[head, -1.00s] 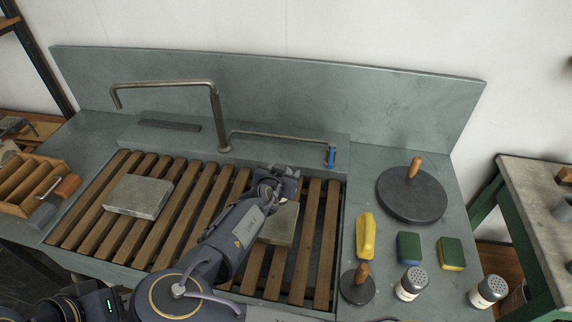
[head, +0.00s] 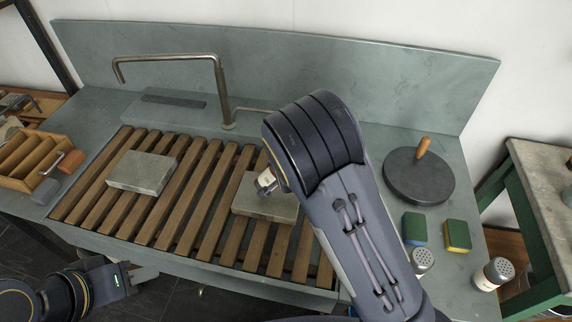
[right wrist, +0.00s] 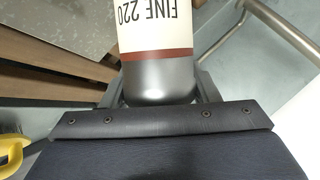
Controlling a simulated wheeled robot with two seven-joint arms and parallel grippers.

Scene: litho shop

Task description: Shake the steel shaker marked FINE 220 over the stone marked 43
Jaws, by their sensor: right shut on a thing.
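The steel shaker with a cream FINE 220 label (right wrist: 155,35) is between the fingers of my right gripper (right wrist: 160,88). In the head view a small part of the shaker (head: 267,181) shows beside my right arm, tilted, in front of the right stone (head: 272,207). My right forearm hides most of the gripper there. Part of a grey stone (right wrist: 50,25) shows at upper left in the right wrist view. The left stone (head: 142,172) lies on the slats with nothing above it. No number is readable on either stone. My left gripper (head: 128,278) is low at the left, its jaws unclear.
The slatted wooden rack (head: 205,200) spans the sink, with a bent tap (head: 222,95) behind. Two other shakers, one (head: 421,261) and another (head: 494,273), stand at right near sponges (head: 457,236) and a round black disc (head: 419,175). A wooden divided box (head: 30,160) is at left.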

